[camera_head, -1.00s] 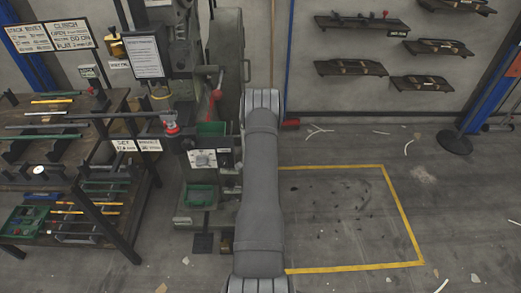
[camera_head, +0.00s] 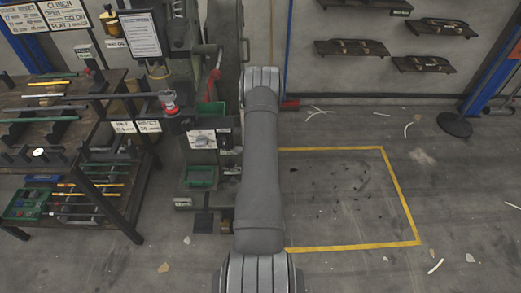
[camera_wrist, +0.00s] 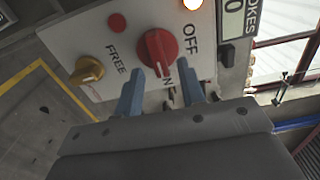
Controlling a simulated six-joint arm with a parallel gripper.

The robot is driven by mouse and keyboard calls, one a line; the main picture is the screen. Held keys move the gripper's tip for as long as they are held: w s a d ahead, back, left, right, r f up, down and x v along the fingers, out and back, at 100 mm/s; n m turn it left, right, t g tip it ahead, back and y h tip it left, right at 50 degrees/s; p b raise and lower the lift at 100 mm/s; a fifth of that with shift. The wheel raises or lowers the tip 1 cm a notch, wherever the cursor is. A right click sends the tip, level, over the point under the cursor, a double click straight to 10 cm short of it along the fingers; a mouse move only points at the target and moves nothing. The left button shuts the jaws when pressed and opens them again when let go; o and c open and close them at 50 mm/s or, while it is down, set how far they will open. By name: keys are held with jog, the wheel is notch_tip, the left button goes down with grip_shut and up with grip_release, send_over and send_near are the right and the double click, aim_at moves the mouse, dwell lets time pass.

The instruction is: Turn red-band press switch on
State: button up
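The switch is a red rotary knob (camera_wrist: 158,50) on a pale panel in the wrist view, with an OFF label above right. The lower label is partly hidden by a finger. My gripper (camera_wrist: 160,82) is open, its two blue fingers pointing at the panel. In the head view the press's control panel (camera_head: 203,139) shows left of my arm. My gripper cannot be made out there, and no red band is clear.
A yellow knob (camera_wrist: 88,70) labelled FREE, a red button or lamp (camera_wrist: 117,22) and a lit lamp (camera_wrist: 192,4) share the panel. In the head view a red lever (camera_head: 213,85) stands above it and a loaded rack (camera_head: 125,190) stands left. The yellow-outlined floor is mostly open.

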jog(key=s, duration=1.5)
jog(key=shift+s, duration=0.35)
jog(key=w, duration=1.7)
jog(key=shift+w, duration=0.25)
jog(key=shift+s, duration=0.1)
